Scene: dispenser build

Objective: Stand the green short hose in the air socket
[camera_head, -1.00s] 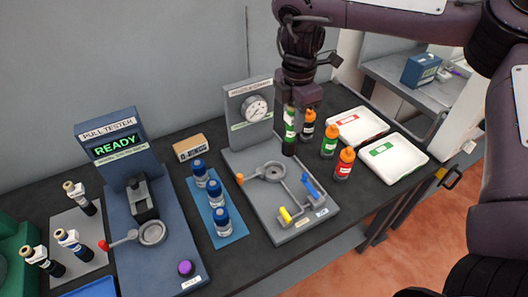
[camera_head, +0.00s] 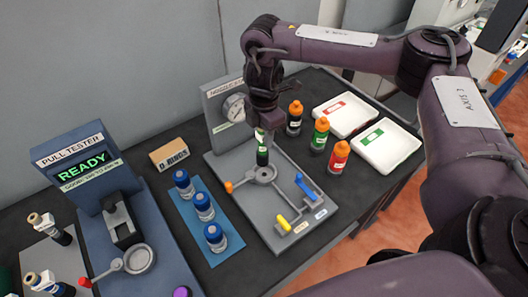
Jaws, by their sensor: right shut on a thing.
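My right gripper (camera_head: 262,128) points down over the grey gauge fixture, shut on the green short hose (camera_head: 262,156). The hose is upright, with a green band and a dark lower end. Its upper part is hidden between the fingers. The round grey air socket (camera_head: 267,177) is on the fixture plate directly below the hose. The hose's lower end overlaps the socket's back part in the picture; I cannot tell whether it is inside or just above. My left gripper is not in view.
The fixture has a dial gauge (camera_head: 234,107), a blue lever (camera_head: 305,187), a yellow lever (camera_head: 284,225) and an orange knob (camera_head: 228,187). Orange-capped bottles (camera_head: 320,135) stand right of it, before two white trays (camera_head: 385,150). Blue-capped bottles (camera_head: 204,207) and the pull tester (camera_head: 80,165) are left.

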